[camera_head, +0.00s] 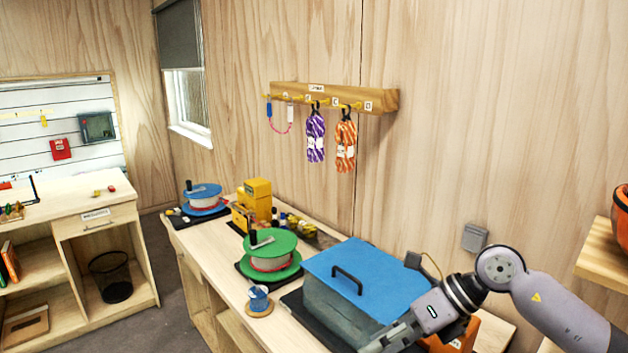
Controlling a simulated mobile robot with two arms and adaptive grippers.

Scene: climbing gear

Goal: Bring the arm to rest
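My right arm comes in from the right, over the front right part of the workbench (215,262). Its gripper (382,343) points down and left in front of the blue-lidded grey box (335,309). The fingertips run toward the bottom edge of the picture, so I cannot tell whether they are open or shut. An orange thing (488,335) is partly hidden behind the arm. My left arm and gripper are not in view.
The bench also holds a green reel (271,243), a blue reel (203,191), a small spool (259,298) and yellow boxes (257,195). Purple rope (315,140) and orange rope (346,147) hang from a wooden rack (375,97). A shelf (603,240) juts out at right.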

